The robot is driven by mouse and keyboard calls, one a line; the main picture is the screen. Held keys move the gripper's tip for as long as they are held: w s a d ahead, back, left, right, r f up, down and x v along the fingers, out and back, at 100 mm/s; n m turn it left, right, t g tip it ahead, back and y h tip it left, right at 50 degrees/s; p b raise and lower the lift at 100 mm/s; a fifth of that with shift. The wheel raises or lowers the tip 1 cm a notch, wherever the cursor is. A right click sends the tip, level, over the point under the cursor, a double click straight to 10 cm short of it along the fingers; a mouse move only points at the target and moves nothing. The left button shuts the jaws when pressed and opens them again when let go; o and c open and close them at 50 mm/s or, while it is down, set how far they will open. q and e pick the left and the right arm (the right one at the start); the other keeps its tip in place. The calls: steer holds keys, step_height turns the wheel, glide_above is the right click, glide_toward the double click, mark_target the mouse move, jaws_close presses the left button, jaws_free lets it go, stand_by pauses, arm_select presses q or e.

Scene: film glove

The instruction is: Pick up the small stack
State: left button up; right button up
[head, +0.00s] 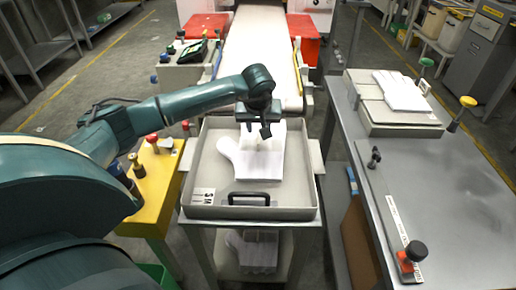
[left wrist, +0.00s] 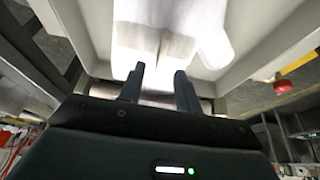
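A flat stack of white gloves (head: 258,160) lies in a shallow grey tray (head: 205,165) in the middle of the head view. My left gripper (head: 264,137) is over the far part of this stack, pointing down and covering some of it. In the left wrist view the two fingers of the left gripper (left wrist: 158,80) stand apart, with white glove material (left wrist: 150,40) beyond them. I see nothing held, and cannot tell whether the fingers touch the gloves. Another white glove stack (head: 403,92) lies on a pale box at the right. My right gripper is not in view.
The tray has a black handle (head: 249,198) at its near edge. More white gloves (head: 255,250) lie on the shelf below. A yellow stand (head: 158,190) with knobs is left of the tray. A grey metal table (head: 450,185) with a clamp bar is at the right.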

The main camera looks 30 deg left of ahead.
mark_target(258, 134)
arm_select(q)
steer(key=x, duration=0.5)
steer(key=shift+f, duration=0.15)
steer(key=shift+a, duration=0.1)
steer(key=shift+c, duration=0.5)
jaws_close()
